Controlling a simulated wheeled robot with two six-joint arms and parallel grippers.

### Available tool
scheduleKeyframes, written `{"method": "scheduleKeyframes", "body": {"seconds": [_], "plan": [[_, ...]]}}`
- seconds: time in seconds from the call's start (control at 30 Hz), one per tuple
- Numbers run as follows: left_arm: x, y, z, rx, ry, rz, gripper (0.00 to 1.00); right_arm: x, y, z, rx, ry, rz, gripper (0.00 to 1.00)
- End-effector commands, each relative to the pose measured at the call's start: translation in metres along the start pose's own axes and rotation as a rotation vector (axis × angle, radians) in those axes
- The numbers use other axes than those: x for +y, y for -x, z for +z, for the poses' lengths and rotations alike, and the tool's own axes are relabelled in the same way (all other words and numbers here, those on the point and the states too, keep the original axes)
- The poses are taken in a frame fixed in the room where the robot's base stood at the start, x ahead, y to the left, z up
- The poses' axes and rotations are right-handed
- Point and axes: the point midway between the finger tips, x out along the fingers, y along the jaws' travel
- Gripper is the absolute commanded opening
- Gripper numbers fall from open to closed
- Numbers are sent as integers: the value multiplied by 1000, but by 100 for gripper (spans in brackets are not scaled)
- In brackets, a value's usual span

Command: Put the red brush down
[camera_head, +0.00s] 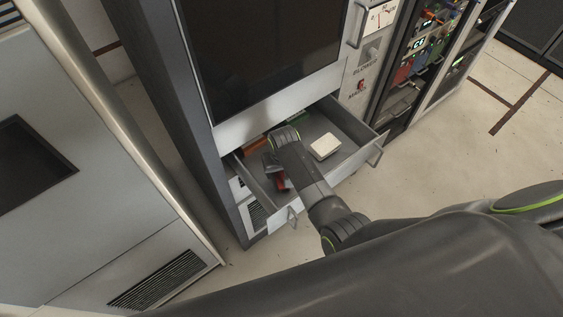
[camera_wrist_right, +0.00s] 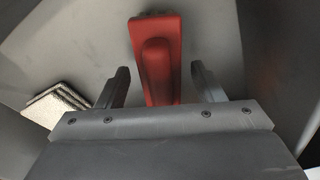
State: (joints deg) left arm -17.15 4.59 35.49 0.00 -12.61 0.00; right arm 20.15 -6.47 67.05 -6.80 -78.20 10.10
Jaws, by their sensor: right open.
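The red brush (camera_wrist_right: 157,50) lies in the open drawer (camera_head: 353,130). In the right wrist view it is between the two fingers of my right gripper (camera_wrist_right: 160,78), with a gap on each side. The fingers are open and apart from it. In the head view my right gripper (camera_head: 272,168) is low inside the left part of the drawer, and a red bit of the brush (camera_head: 281,182) shows beside it. My arm hides much of the brush there. My left gripper is not in view.
A pale block (camera_head: 325,147) lies in the drawer to the right of my gripper; it also shows in the right wrist view (camera_wrist_right: 57,103). An orange-brown thing (camera_head: 254,146) lies at the drawer's back. The cabinet's dark panel (camera_head: 262,50) stands above the drawer.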

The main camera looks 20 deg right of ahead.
Motion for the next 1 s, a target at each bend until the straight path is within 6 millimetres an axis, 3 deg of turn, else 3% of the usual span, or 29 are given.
{"method": "scheduleKeyframes", "body": {"seconds": [0.6,0.8,1.0], "plan": [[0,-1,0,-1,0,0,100,0,95,-1,5,-1,-1,61],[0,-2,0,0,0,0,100,0,113,0,2,0,0,61],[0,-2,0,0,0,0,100,0,116,0,0,0,0,61]]}}
